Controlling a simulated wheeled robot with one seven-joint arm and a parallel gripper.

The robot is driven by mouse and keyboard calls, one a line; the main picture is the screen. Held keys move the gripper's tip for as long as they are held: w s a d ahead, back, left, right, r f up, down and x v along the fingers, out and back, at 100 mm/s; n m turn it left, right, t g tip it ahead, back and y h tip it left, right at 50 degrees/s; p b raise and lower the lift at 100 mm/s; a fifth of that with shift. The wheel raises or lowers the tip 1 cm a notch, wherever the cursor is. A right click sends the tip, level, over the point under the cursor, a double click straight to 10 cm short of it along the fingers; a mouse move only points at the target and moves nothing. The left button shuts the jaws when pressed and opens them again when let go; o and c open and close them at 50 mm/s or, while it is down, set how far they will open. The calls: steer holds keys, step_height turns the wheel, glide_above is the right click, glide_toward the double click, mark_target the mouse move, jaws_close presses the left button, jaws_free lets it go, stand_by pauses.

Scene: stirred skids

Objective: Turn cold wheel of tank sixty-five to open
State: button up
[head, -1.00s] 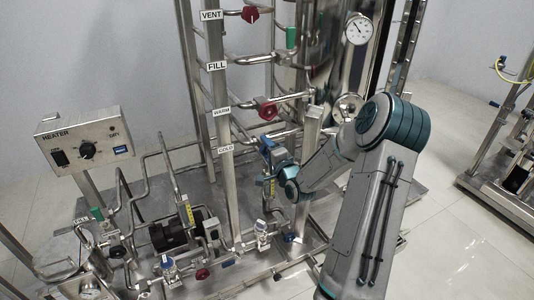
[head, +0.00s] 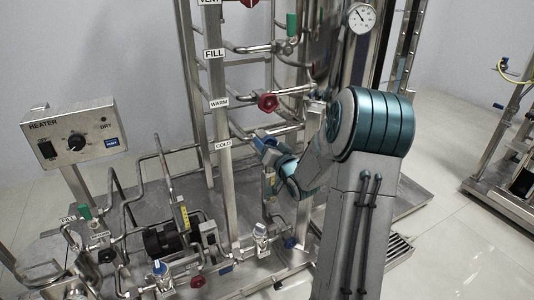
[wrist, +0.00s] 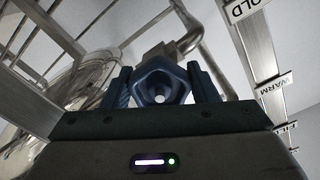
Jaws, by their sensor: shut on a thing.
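The cold wheel (wrist: 160,80) is a blue, lobed handwheel with a pale hub at its centre, on a steel pipe. In the wrist view it sits between the two dark fingers of my gripper (wrist: 160,89), which is shut on it. In the head view my gripper (head: 266,144) is at the pipe right of the COLD label (head: 223,145), and it mostly hides the wheel there. The steel tank (head: 318,45) stands behind the arm. I see no tank number, and I cannot tell how far the wheel is turned.
A red wheel (head: 267,102) sits above, at the WARM label (head: 219,103). Upright steel posts and pipes crowd the gripper. A heater box (head: 75,132) stands at the left, with valves and a pump (head: 165,240) low down.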

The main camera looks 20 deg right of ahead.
steer(key=n+b, duration=0.1)
steer(key=n, duration=0.1)
steer(key=n+b, duration=0.3)
steer(key=b, duration=0.1)
steer(key=shift+d+f+n, duration=0.1)
steer(key=shift+f+n, duration=0.25)
steer(key=shift+n, duration=0.05)
steer(key=n+b, duration=0.3)
steer(key=shift+d+r+n+b, duration=0.1)
steer(key=shift+n+b, duration=0.35)
steer(key=shift+n, duration=0.15)
steer(key=shift+d+r+n+b, duration=0.1)
steer(key=shift+n+b, duration=0.35)
steer(key=shift+n, duration=0.15)
steer(key=o, duration=1)
steer(key=shift+r, duration=0.1)
steer(key=shift+c, duration=0.2)
steer(key=s+p, duration=0.3)
steer(key=s, duration=1.1)
steer(key=shift+d+p, duration=0.2)
steer(key=shift+p, duration=0.1)
